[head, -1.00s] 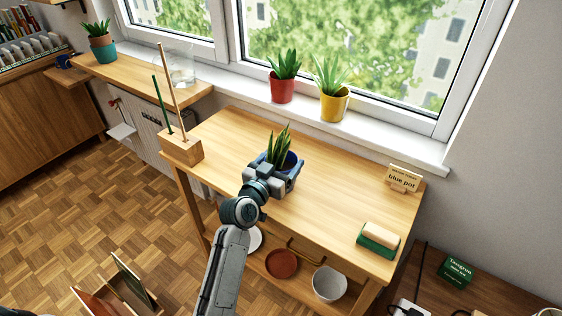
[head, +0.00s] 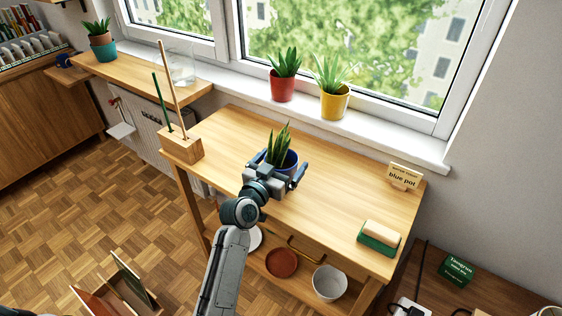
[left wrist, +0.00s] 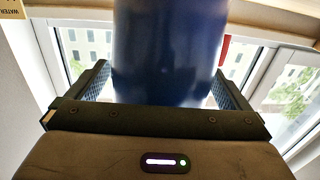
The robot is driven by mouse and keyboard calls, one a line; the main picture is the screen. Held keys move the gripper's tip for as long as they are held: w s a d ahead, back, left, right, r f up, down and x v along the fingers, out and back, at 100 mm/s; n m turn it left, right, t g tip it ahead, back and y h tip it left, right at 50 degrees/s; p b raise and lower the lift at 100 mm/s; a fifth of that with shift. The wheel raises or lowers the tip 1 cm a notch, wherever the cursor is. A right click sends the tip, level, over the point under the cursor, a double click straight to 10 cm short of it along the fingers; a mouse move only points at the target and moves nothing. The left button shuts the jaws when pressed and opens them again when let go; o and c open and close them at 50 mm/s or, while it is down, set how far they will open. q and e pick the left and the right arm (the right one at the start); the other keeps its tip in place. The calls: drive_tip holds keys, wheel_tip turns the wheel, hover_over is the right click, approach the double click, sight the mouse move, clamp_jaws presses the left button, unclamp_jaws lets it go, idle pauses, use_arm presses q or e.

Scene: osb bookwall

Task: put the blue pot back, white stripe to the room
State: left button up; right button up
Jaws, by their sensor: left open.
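The blue pot (head: 290,161) with a spiky green plant stands upright on the wooden table, in the middle of the head view. My left gripper (head: 275,174) is at its near side, open, with its fingers spread to either side of the pot. In the left wrist view the smooth dark blue pot wall (left wrist: 168,50) fills the space ahead of and between the two fingers (left wrist: 165,88). No white stripe shows on the parts of the pot I can see; its far side is hidden. My right gripper is out of view.
A red pot (head: 282,88) and a yellow pot (head: 335,104) stand on the windowsill (head: 390,138). A "blue pot" sign (head: 405,177), a green-and-cream brush (head: 379,238) and a wooden block with sticks (head: 181,147) are on the table (head: 330,200). Bare tabletop lies right of the pot.

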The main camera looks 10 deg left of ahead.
use_arm(q)
drive_tip(key=shift+r, duration=0.55)
drive_tip(key=shift+w+r+p, duration=0.1)
drive_tip(key=shift+r+p, duration=0.1)
drive_tip(key=shift+p, duration=0.3)
drive_tip(key=b+v, duration=0.2)
drive_tip(key=v, duration=1)
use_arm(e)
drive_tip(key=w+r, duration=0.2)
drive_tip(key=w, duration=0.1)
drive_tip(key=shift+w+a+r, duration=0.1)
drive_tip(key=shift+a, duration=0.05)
use_arm(q)
drive_tip(key=shift+f, duration=0.25)
